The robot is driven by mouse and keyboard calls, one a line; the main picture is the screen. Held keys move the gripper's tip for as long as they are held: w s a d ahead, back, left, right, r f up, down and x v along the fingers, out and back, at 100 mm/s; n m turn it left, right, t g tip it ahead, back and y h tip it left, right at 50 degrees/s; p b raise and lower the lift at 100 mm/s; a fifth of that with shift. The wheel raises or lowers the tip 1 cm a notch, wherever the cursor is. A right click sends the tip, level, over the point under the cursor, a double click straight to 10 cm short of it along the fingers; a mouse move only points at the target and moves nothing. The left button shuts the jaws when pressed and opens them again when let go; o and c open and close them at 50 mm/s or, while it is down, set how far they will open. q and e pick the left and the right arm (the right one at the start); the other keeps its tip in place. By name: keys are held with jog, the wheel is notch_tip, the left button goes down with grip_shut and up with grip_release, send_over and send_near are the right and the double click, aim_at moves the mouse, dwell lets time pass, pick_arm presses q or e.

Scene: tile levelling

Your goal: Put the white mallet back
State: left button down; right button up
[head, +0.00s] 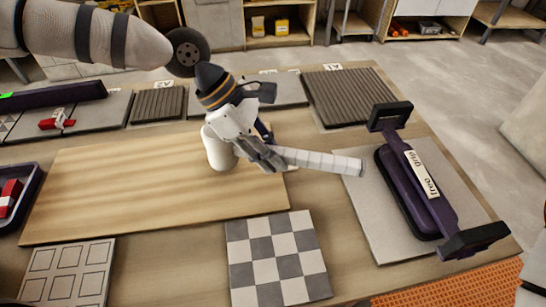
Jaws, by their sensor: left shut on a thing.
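The white mallet has a white cylindrical head (218,152) and a pale, banded handle (322,161). My left gripper (270,158) comes down from the upper left and is shut on the handle close to the head. The mallet lies roughly level, with the head on the left and the handle's free end pointing right, over the edge of a grey slab. It is over the right part of the wooden board (110,190). I cannot tell whether the head touches the board. Part of the head is hidden behind the gripper. My right gripper is not in view.
A purple two-handled tile grip (420,185) stands on a grey slab (372,222) at right. A checkered tile (277,260) and a pale square-patterned tile (68,273) lie in front. A dark tray (30,200) sits at left.

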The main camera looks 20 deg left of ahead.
pick_arm(q)
jog(key=shift+f, duration=0.7)
jog(key=shift+f, duration=0.2)
jog(key=c, duration=1.5)
grip_release()
jog(key=shift+o, duration=0.2)
jog(key=p+v, duration=0.1)
jog(key=v, duration=1)
jog(key=shift+d+r, duration=0.1)
jog(key=shift+r, duration=0.2)
jog(key=shift+s+a+r, duration=0.1)
jog(key=shift+a+r, duration=0.2)
jog(key=shift+r, duration=0.05)
